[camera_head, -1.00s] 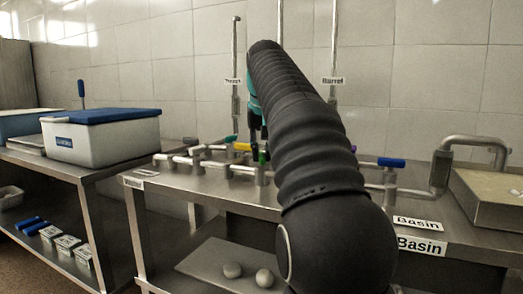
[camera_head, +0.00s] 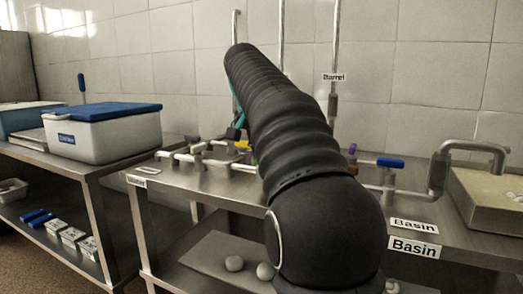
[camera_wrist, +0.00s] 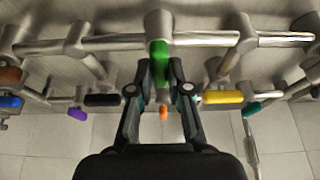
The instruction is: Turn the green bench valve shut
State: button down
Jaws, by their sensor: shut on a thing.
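The green valve handle (camera_wrist: 159,50) is in the upper middle of the wrist view. It points down the picture, crosswise to the silver pipe (camera_wrist: 110,43) that runs left to right there. My gripper (camera_wrist: 160,68) is shut on the green handle, with one fingertip on each side of its lower end. In the head view my arm hides the gripper and this handle.
A yellow handle (camera_wrist: 222,97), another green handle (camera_wrist: 251,109), a black handle (camera_wrist: 103,100), a purple one (camera_wrist: 77,114) and an orange one (camera_wrist: 163,113) are nearby. A blue handle (camera_head: 390,162) and a bent spout (camera_head: 470,146) stand right of my arm.

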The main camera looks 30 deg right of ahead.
dwell(0.4)
jog(key=c, duration=1.1)
grip_release()
jog(key=v, duration=0.7)
jog(key=shift+r, duration=0.2)
jog(key=shift+a, duration=0.1)
